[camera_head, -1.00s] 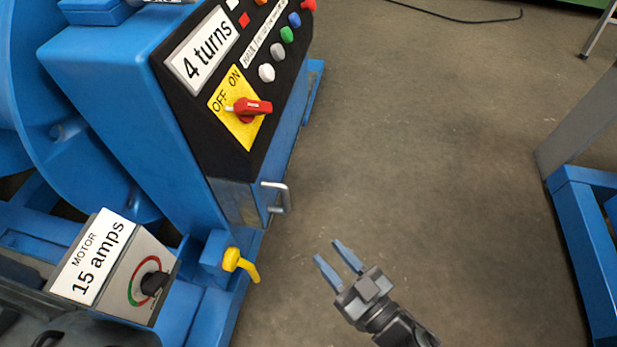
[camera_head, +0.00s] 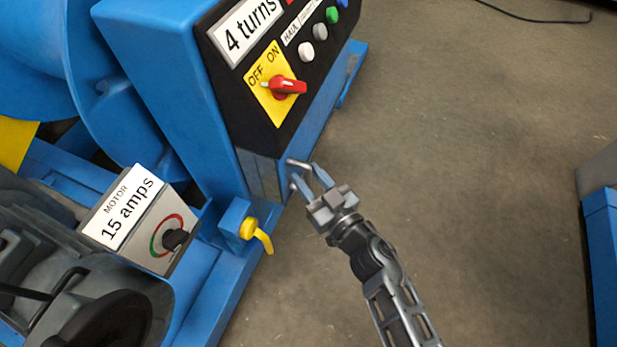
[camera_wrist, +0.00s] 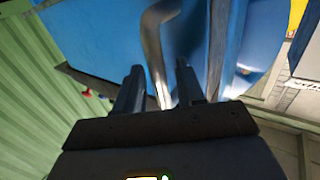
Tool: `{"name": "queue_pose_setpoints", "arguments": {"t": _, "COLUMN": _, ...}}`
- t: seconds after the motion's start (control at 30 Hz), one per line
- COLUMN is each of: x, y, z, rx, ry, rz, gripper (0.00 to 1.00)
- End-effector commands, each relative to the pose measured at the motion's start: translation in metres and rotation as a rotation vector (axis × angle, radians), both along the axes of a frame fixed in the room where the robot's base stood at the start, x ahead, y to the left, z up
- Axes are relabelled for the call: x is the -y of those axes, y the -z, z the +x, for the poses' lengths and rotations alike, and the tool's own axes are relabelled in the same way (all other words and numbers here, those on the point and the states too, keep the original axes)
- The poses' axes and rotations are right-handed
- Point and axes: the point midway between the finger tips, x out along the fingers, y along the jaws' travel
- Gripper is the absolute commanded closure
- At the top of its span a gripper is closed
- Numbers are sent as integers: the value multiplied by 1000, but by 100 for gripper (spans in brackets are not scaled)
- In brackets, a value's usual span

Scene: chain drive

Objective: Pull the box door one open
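The box door (camera_head: 263,177) is a small grey metal panel low on the blue machine, below the black control panel. It looks shut. Its silver bar handle (camera_head: 297,162) sticks out at the right side. My gripper (camera_head: 306,174) is at the handle, its two fingers spread and pointing toward it. In the wrist view my gripper (camera_wrist: 159,76) is open, and the bent metal handle (camera_wrist: 154,45) runs down between the two fingers. A gap shows beside the bar, so the fingers are not closed on it.
The yellow lever (camera_head: 257,237) sticks out just below and left of the door. The red switch (camera_head: 287,86) and buttons are above on the control panel (camera_head: 236,109). A motor box (camera_head: 142,222) stands at lower left. The floor (camera_head: 460,170) to the right is clear.

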Motion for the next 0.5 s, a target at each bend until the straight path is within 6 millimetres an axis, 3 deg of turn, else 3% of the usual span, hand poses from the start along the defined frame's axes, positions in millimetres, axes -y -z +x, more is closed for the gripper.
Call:
{"name": "queue_pose_setpoints", "arguments": {"t": 0.33, "x": -3, "y": 0, "z": 4, "rx": 0, "ry": 0, "rz": 0, "gripper": 62}}
{"name": "queue_pose_setpoints", "arguments": {"t": 0.5, "x": -3, "y": 0, "z": 4, "rx": 0, "ry": 1, "rz": 0, "gripper": 77}}
